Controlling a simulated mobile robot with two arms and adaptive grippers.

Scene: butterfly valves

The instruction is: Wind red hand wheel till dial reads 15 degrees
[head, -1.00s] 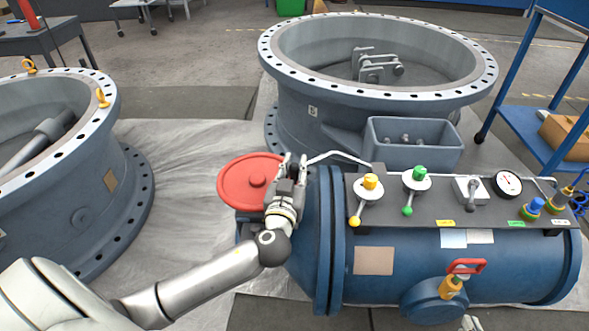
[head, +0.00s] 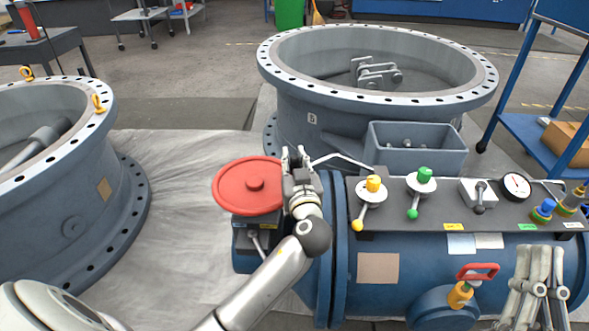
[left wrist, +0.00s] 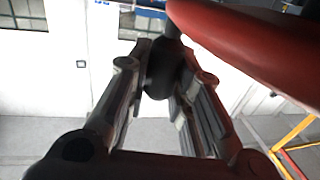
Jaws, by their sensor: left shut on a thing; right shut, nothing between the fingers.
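The red hand wheel (head: 250,190) lies flat on top of a blue gearbox at the left end of the blue cylinder. My left gripper (head: 293,158) is at the wheel's right edge. In the left wrist view its fingers (left wrist: 160,95) are shut around a dark rounded knob (left wrist: 163,72), with the red wheel rim (left wrist: 250,45) just above and to the right. A round white dial (head: 516,186) stands at the right of the panel; its figures are too small to read. My right gripper (head: 540,275) is shut and empty at the lower right, in front of the cylinder.
The dark panel holds yellow (head: 373,184) and green (head: 425,174) levers and a grey switch (head: 479,194). A grey bin (head: 416,162) stands behind it. A red-handled valve (head: 478,271) is beside my right gripper. Large flanged valve bodies stand left and behind.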

